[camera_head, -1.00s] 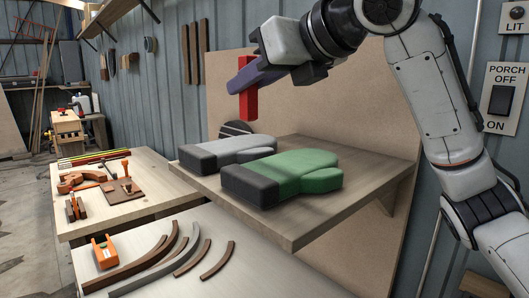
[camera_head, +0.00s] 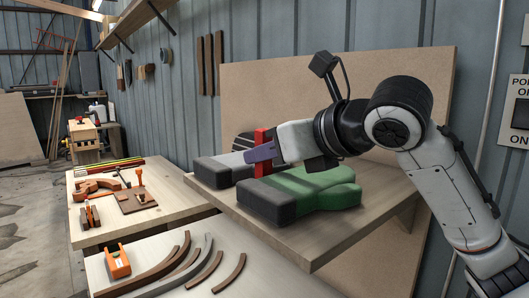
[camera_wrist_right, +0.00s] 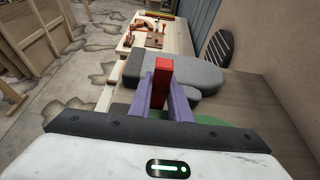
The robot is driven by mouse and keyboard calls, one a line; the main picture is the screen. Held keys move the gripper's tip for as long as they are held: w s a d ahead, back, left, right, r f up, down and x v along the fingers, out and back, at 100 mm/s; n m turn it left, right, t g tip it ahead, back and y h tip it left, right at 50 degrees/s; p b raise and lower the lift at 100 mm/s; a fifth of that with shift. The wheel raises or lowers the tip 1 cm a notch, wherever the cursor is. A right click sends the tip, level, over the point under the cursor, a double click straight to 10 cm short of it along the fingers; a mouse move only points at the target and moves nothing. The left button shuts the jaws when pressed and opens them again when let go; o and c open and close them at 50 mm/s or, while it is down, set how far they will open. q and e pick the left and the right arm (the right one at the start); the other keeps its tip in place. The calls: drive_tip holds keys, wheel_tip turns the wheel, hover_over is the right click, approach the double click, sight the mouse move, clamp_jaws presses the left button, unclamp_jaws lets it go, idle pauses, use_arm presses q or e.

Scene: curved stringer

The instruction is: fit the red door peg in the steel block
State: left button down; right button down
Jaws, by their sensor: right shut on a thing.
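My right gripper (camera_head: 258,153) has purple fingers shut on the red peg (camera_head: 261,137). The peg stands roughly upright between the fingers, its top above them; it also shows in the right wrist view (camera_wrist_right: 162,72). The gripper is low over the shelf, at the grey mitten-shaped piece (camera_head: 215,170) with a darker end, which also shows in the right wrist view (camera_wrist_right: 196,70). The fingers hide part of that piece; whether the peg touches it I cannot tell. No other block that looks like steel can be picked out. My left gripper is not in view.
A green mitten-shaped piece (camera_head: 325,190) with a dark end lies in front, under my right wrist. Both pieces rest on a wooden shelf (camera_head: 300,240). A backboard (camera_head: 300,90) and a dark slatted round thing (camera_wrist_right: 217,48) stand behind. Benches hold tools (camera_head: 137,195) and curved strips (camera_head: 203,273).

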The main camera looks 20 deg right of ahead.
drive_tip(key=shift+f, duration=0.15)
drive_tip(key=c, duration=1.6)
unclamp_jaws()
drive_tip(key=shift+c, duration=0.2)
